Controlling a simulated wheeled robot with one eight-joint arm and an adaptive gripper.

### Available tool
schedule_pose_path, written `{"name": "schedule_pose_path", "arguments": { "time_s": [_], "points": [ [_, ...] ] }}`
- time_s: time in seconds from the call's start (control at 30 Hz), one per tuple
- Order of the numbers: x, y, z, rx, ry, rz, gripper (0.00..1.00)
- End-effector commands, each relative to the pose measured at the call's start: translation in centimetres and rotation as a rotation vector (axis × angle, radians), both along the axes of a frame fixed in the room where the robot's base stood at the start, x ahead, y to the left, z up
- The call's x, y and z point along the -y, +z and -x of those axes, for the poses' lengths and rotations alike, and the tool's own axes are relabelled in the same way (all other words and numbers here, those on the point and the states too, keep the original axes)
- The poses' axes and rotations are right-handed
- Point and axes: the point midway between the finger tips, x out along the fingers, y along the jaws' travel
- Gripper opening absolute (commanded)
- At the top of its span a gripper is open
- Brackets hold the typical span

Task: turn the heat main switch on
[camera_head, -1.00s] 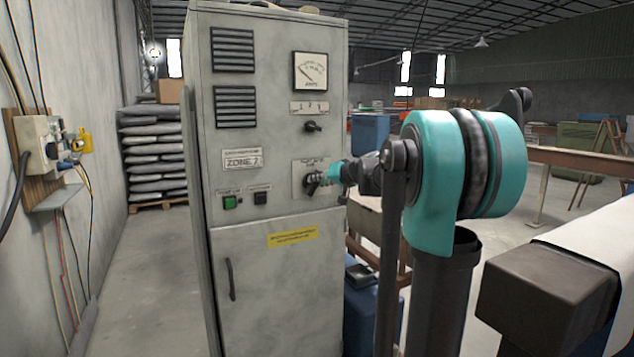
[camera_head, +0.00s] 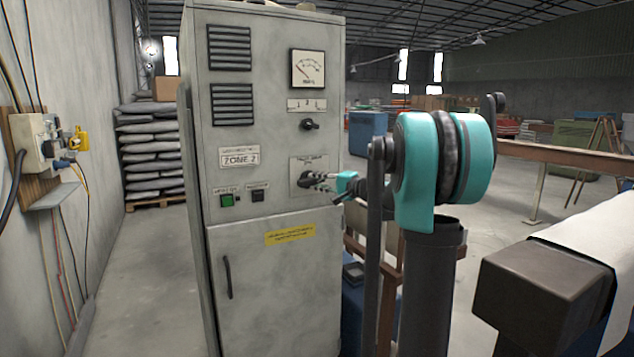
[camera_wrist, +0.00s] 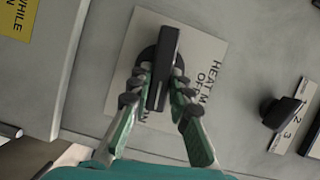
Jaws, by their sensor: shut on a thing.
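The heat main switch (camera_wrist: 163,72) is a black rotary knob with a bar handle on a pale plate (camera_wrist: 192,45) lettered "HEAT M..." and "OFF"; the rest of the lettering is partly hidden. In the head view the switch (camera_head: 306,179) is on the right part of the grey cabinet front. My gripper (camera_wrist: 156,92) is shut on the bar handle, one finger on each side. In the head view my gripper (camera_head: 322,182) reaches the switch from the right. The bar's exact angle against the lettering is hard to tell.
The grey cabinet (camera_head: 272,240) also bears a smaller selector knob (camera_head: 309,125), a dial meter (camera_head: 308,69), a green button (camera_head: 227,200), a black button (camera_head: 258,196) and a yellow label (camera_head: 290,234). A dark beam end (camera_head: 530,300) stands at the right front. Floor left of the cabinet is clear.

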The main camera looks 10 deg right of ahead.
Motion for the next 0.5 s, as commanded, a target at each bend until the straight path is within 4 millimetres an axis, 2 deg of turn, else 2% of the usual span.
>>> {"name": "schedule_pose_path", "arguments": {
  "time_s": [0.23, 0.5],
  "points": [
    [0.08, -0.22, -0.04, -0.033, -0.002, -0.102, 0.0],
    [0.07, -0.27, -0.03, -0.047, -0.002, -0.141, 0.0]
  ]
}}
